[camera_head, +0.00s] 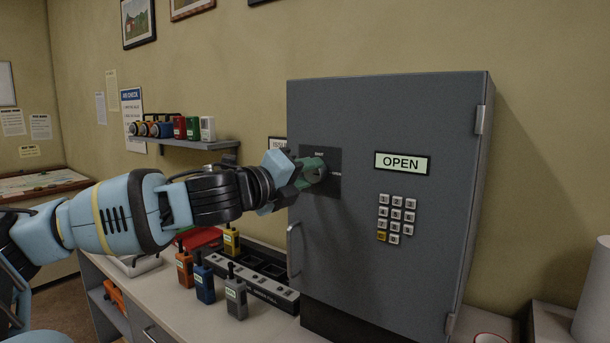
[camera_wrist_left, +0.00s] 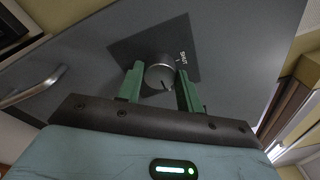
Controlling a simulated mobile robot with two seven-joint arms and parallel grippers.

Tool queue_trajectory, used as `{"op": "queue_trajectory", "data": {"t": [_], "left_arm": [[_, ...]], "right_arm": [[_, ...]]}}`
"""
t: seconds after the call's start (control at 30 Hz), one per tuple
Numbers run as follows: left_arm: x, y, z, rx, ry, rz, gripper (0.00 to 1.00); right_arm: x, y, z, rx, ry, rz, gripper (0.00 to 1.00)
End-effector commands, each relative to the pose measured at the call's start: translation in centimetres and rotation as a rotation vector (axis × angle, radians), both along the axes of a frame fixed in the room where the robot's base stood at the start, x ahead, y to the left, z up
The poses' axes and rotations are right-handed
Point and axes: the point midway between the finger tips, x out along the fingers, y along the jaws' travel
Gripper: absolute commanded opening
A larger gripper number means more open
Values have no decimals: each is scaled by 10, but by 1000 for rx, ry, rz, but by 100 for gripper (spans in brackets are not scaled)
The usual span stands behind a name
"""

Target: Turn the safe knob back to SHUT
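The safe (camera_head: 385,250) is a grey cabinet with its door closed. Its display (camera_head: 402,162) reads OPEN. The round grey knob (camera_wrist_left: 160,72) sits on a dark square plate (camera_wrist_left: 140,45). In the left wrist view the SHUT label is right of the knob, and the knob's mark points downward, away from that label. My left gripper (camera_head: 312,171) is at the knob and hides it in the head view. Its green fingers (camera_wrist_left: 159,82) stand apart on either side of the knob, with small gaps visible. My right gripper is in neither view.
A keypad (camera_head: 396,218) and a door handle (camera_head: 294,250) are on the safe's front. Several radios, such as the blue one (camera_head: 204,284), stand on the counter beside a black charger rack (camera_head: 262,275). A shelf (camera_head: 185,143) hangs on the wall behind my left arm.

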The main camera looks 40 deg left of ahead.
Motion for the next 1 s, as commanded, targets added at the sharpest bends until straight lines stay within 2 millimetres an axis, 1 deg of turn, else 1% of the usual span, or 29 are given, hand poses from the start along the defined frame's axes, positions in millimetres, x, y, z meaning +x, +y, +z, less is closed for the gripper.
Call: {"op": "queue_trajectory", "data": {"t": [0.27, 0.47, 0.77, 1.0], "left_arm": [[0, 0, -1, -16, -2, -1, 14], [1, 0, -2, -94, -9, -1, 14], [1, -1, -5, -335, -34, -1, 14], [2, -1, -6, -562, -60, 0, 14]], "right_arm": [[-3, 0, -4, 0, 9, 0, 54], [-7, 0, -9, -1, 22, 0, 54], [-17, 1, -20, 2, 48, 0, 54], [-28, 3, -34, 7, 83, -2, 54]]}}
